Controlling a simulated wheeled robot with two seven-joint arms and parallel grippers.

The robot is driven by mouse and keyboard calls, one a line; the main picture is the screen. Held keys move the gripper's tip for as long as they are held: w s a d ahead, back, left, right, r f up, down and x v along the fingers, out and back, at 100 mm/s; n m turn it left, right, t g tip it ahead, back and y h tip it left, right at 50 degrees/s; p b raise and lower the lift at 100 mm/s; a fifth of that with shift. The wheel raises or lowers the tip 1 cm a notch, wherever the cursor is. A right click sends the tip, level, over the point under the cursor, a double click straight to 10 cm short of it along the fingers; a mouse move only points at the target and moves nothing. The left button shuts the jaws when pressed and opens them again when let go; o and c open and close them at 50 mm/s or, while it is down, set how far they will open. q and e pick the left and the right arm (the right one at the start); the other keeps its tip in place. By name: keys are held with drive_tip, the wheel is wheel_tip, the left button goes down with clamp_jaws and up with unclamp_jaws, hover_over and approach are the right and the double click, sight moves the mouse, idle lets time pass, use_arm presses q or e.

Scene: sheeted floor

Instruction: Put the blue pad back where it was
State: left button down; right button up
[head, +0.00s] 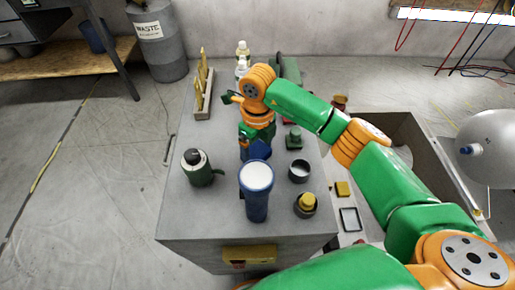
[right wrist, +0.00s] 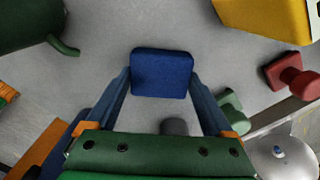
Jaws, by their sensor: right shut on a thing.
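The blue pad (right wrist: 161,74) is a rounded dark-blue block between the two fingertips of my right gripper (right wrist: 160,84), seen in the right wrist view. My right gripper is shut on it, with a blue finger at each side. In the head view the right gripper (head: 256,152) points down over the middle of the grey cabinet top (head: 220,125), behind the blue cylinder. The pad is hard to tell from the blue fingers there. Whether the pad touches the top cannot be told.
Close around the gripper stand a blue cylinder with a white top (head: 256,195), a dark green mug (head: 199,172), a dark cup (head: 299,172), a green stamp (head: 293,138) and a pot with a yellow top (head: 306,205). A wooden rack (head: 203,95) stands back left. The left-middle top is clear.

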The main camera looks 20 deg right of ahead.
sight(258, 152)
drive_tip(key=o, duration=1.1)
drive_tip(key=shift+c, duration=0.2)
drive_tip(key=shift+r, duration=0.3)
wheel_tip(258, 152, up, 12)
drive_tip(key=shift+f+p, duration=0.2)
drive_tip(key=shift+p, duration=0.2)
